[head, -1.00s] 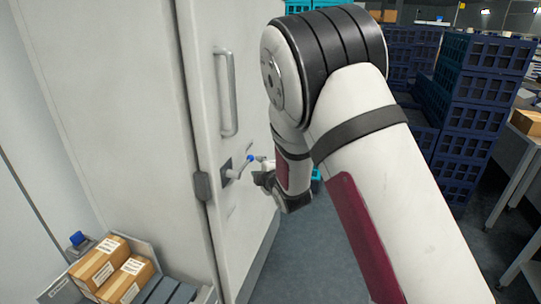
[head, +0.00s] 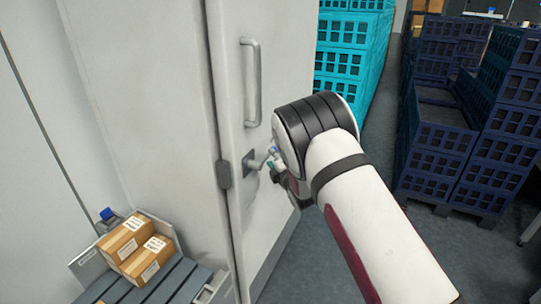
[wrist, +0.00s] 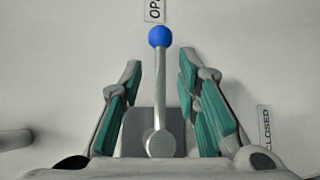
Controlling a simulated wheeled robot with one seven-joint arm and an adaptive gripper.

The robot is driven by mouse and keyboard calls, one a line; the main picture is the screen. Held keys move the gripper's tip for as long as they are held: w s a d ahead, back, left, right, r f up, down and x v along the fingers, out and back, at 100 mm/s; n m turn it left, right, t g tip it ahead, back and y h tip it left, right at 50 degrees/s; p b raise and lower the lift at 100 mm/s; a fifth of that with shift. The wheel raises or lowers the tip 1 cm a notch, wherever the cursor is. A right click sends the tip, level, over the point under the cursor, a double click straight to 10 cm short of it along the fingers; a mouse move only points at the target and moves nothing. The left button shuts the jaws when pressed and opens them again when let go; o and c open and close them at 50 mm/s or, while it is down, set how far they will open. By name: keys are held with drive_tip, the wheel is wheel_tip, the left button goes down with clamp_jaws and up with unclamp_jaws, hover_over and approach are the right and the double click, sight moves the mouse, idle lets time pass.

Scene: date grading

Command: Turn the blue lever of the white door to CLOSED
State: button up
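The lever (wrist: 160,90) is a grey metal bar with a blue ball knob (wrist: 159,37). In the wrist view it points up from its square plate at the OPEN label (wrist: 154,10), which is partly cut off. The CLOSED label (wrist: 266,128) is to the right of the lever. My gripper (wrist: 160,62) is open, with one green-padded finger on each side of the lever and visible gaps to both. In the head view the lever (head: 259,163) sticks out from the white door (head: 285,60), and my gripper (head: 281,176) is beside it, partly hidden by my arm.
A vertical grey handle (head: 254,85) is on the door above the lever. Boxes (head: 128,240) sit in a tray at the lower left. Turquoise crates (head: 345,60) and dark blue crates (head: 435,150) are stacked behind and to the right. Some floor is clear between them.

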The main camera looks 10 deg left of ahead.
drive_tip(key=shift+x, duration=2.3)
drive_tip(key=shift+r, duration=0.1)
clamp_jaws()
